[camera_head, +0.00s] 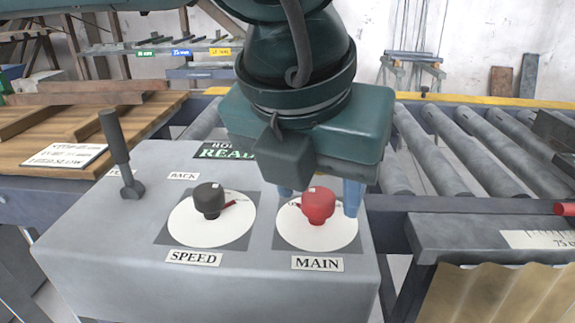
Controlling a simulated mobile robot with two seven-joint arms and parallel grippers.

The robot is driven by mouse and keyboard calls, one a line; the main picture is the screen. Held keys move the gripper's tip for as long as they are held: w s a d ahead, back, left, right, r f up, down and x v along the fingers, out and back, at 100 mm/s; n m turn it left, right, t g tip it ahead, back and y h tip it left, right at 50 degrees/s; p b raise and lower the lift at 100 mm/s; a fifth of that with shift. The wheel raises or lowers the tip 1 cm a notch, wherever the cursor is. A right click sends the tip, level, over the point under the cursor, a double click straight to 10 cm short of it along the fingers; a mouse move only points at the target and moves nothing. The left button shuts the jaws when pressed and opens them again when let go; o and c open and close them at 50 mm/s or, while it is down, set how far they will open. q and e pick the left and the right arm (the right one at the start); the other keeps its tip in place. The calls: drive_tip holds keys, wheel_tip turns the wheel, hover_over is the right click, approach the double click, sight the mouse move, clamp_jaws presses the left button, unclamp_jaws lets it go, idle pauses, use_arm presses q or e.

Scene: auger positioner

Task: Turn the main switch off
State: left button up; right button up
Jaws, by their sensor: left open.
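The main switch is a red knob (318,205) on a white round dial (318,238), above a label reading MAIN, on the right of the grey control box (120,255). My left gripper (320,195) comes down from above, just behind the red knob. Its blue fingers show one on each side of the knob, apart from each other, so it is open. I cannot tell whether a finger touches the knob. The gripper body hides part of the box's back edge and of the sign there. My right gripper is not in view.
A black SPEED knob (209,200) stands left of the red one. A dark lever (119,155) rises at the box's left. A wooden table (75,130) is behind left, a roller conveyor (465,150) behind right. A grey ledge with a ruler (540,239) is at right.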

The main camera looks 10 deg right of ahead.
use_arm(q)
drive_tip(key=shift+f, duration=0.25)
drive_tip(key=shift+c, duration=0.5)
drive_tip(key=c, duration=0.8)
drive_tip(key=shift+c, duration=0.2)
